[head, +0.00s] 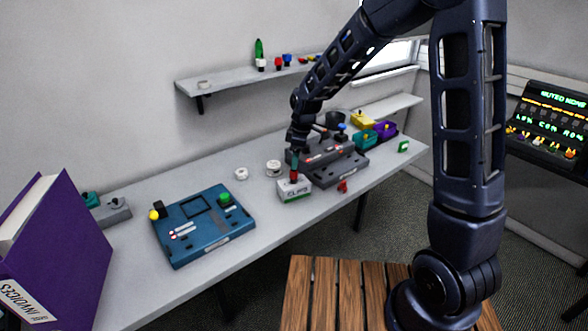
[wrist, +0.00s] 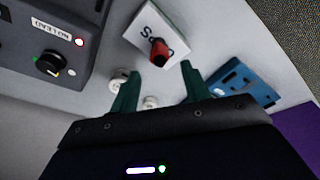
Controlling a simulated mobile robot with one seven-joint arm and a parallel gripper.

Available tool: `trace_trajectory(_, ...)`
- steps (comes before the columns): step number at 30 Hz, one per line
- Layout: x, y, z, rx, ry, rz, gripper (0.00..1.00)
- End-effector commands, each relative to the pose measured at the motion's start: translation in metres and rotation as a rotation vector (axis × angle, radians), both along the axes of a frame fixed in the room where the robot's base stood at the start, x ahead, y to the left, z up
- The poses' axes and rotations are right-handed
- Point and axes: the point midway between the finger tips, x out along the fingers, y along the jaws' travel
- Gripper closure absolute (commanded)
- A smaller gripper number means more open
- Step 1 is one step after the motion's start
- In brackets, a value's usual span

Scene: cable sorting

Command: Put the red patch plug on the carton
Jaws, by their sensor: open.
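The white carton (head: 293,193) lettered "CLIPS" stands near the front edge of the table, with a green band along its base. The red patch plug (head: 294,177) stands upright on top of the carton. My gripper (head: 295,166) is just above the plug, pointing down. In the wrist view the plug (wrist: 160,50) shows against the pale face of the carton (wrist: 171,22). My green fingers stand apart on either side of the plug, their tips (wrist: 161,69) close to its top end, with gaps visible on both sides.
A grey device (head: 345,168) stands right behind the carton, with a small red piece (head: 342,186) in front. A blue console (head: 203,226) lies to the left. Two white round items (head: 273,168) (head: 241,174) lie behind the carton. A purple binder (head: 62,255) stands at the far left.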

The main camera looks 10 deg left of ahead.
Motion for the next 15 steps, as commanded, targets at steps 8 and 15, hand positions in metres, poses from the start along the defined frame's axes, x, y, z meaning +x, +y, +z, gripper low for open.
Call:
trace_trajectory(8,0.0,-0.006,0.037,0.0,-0.001,0.0,0.53)
trace_trajectory(15,0.0,-0.007,0.045,0.0,0.0,0.0,0.53)
